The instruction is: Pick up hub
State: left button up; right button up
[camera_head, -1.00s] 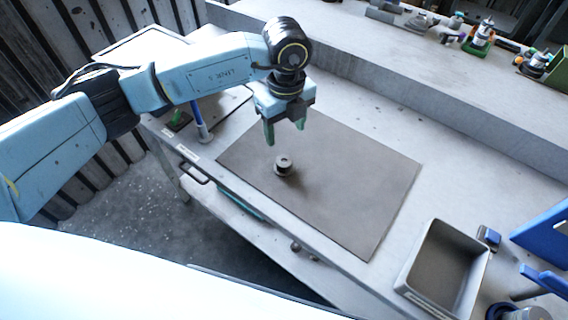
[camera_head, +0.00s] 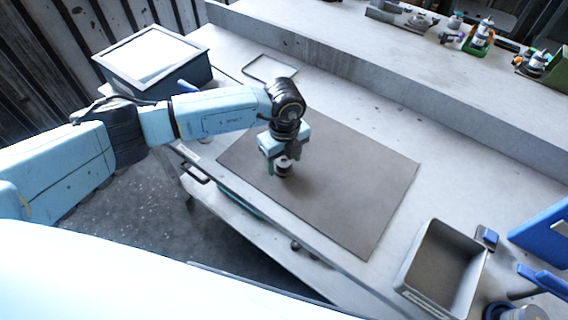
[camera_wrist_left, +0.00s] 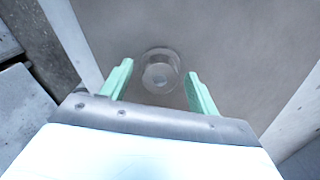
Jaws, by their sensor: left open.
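The hub (camera_head: 284,168) is a small grey round part standing on the brown mat (camera_head: 345,190). In the left wrist view the hub (camera_wrist_left: 160,71) shows as a round piece with a raised middle, just beyond and between the fingertips. My left gripper (camera_head: 283,172) is lowered over the hub, with green fingers open on either side of it. In the left wrist view the gripper (camera_wrist_left: 157,80) has clear gaps between both fingers and the hub. The head view partly hides the hub behind the gripper. My right gripper is not in view.
A grey bin (camera_head: 443,268) stands at the right front of the table, with a small blue-topped item (camera_head: 487,237) beside it. A box with a pale top (camera_head: 152,58) is at the back left. A raised ledge (camera_head: 400,70) runs along the back. The mat around the hub is clear.

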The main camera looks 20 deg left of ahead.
pick_arm(q)
jog(key=c, duration=1.1)
